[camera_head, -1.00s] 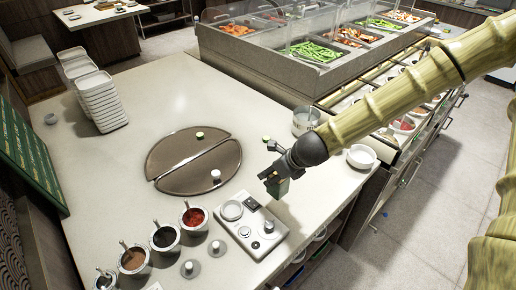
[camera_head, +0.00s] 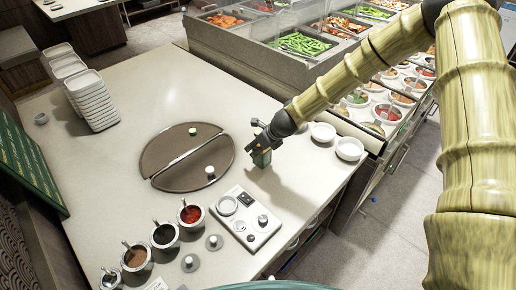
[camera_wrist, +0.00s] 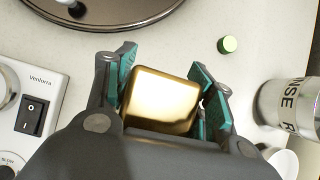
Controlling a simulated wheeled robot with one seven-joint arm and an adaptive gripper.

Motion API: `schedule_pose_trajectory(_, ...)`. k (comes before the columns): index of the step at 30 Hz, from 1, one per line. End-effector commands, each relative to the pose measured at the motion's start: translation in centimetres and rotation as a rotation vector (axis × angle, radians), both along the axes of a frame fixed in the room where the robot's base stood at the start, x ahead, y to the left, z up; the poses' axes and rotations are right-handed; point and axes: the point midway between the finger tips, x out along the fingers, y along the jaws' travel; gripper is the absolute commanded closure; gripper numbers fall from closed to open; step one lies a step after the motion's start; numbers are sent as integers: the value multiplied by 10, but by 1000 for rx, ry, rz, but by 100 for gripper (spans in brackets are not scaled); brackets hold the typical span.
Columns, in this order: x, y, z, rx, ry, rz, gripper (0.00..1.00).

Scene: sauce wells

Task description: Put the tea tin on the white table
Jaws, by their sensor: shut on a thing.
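The tea tin (camera_head: 262,159) is a small dark green tin, held by my gripper (camera_head: 260,148) over the right part of the pale counter (camera_head: 110,180). In the wrist view its shiny gold top (camera_wrist: 162,98) sits between the teal finger pads of my gripper (camera_wrist: 165,92). My gripper is shut on it. The tin looks upright and close to the counter; I cannot tell whether its base touches. A separate white-topped table (camera_head: 85,6) stands at the far upper left.
A control panel (camera_head: 246,218) lies in front of the tin, with sauce pots (camera_head: 191,216) to its left. A round brown plate (camera_head: 170,165) is left of the tin. White bowls (camera_head: 349,149) stand right. A metal RINSE container (camera_wrist: 288,105) is close by. Stacked dishes (camera_head: 92,100) stand back left.

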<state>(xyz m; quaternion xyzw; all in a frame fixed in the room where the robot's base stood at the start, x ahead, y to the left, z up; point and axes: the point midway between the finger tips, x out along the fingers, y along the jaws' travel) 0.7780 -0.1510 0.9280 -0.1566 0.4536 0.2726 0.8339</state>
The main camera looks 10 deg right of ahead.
Motion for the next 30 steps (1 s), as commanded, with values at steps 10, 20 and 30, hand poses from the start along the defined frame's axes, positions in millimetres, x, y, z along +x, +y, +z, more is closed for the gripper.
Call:
schedule_pose_trajectory(10,0,-1,-22,0,-1,-1,75)
schedule_pose_trajectory(20,0,-1,-24,0,0,-1,36)
schedule_pose_trajectory(30,0,-1,-24,0,-1,-1,23)
